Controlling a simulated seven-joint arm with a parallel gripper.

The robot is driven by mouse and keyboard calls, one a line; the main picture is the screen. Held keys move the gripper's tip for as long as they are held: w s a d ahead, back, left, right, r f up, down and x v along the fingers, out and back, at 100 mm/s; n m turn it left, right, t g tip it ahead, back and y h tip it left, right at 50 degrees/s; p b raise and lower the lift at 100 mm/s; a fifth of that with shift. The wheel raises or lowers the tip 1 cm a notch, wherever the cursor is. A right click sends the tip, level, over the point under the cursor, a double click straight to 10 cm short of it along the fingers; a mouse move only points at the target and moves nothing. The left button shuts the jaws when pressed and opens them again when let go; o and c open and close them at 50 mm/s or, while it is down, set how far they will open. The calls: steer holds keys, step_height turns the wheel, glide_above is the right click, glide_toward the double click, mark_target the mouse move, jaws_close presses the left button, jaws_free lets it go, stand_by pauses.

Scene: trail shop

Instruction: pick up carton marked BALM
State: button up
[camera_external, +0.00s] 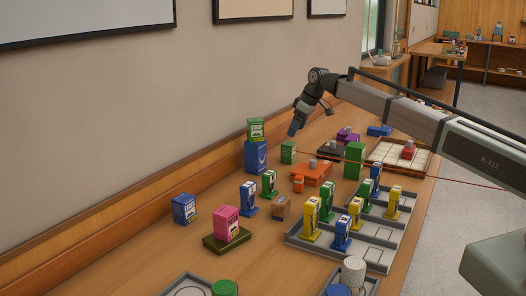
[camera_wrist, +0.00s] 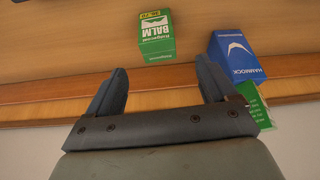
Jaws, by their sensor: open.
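In the external view the green carton right of the tall blue box appears to be the same BALM carton (camera_external: 288,152). My gripper (camera_external: 294,131) is above the table near it, apart from it. In the wrist view my gripper (camera_wrist: 164,88) is open with nothing between its fingers, and the carton lies beyond the fingertips.
A blue HAMMOCK box (camera_wrist: 236,55) stands close beside the carton, with another green carton (camera_external: 255,130) on top of it. The wall is close behind. An orange item (camera_external: 312,173) and a black tray (camera_external: 332,150) lie to the right.

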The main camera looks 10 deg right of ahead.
mark_target(290, 143)
steer(key=shift+x, duration=4.45)
steer(key=shift+w+d, duration=0.1)
steer(key=c, duration=1.1)
